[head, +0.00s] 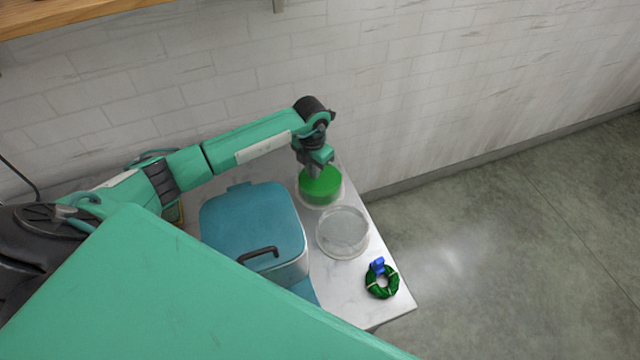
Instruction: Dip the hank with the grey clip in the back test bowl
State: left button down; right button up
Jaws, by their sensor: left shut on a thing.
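My left gripper (315,170) points down over the back test bowl (319,206), a clear round bowl with green in it. The gripper is shut, and a small grey piece shows at its tips, at or just above the green. The hank held there cannot be made out apart from the green in the bowl. The front test bowl (342,232) is clear and looks pale grey inside. Another hank (371,287), a dark green ring with a blue clip (377,265), lies near the table's right corner. My right gripper is out of view.
A blue-lidded box (245,222) with a dark handle stands left of the bowls, close to them. The white table (388,314) ends just right of the bowls. A white brick wall (430,90) rises behind. A wooden shelf (60,17) is at upper left.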

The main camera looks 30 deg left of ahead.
pick_arm(q)
jog(key=shift+w+d+r, duration=0.15)
jog(key=shift+w+r, duration=0.15)
jog(key=shift+w, duration=0.3)
jog(key=shift+s, duration=0.15)
jog(key=shift+s+a+f, duration=0.2)
jog(key=shift+s+f, duration=0.15)
jog(key=shift+s, duration=0.25)
jog(key=shift+w, duration=0.2)
jog(key=shift+w+d+r+b, duration=0.2)
jog(key=shift+w+r+b, duration=0.25)
jog(key=shift+w, duration=0.1)
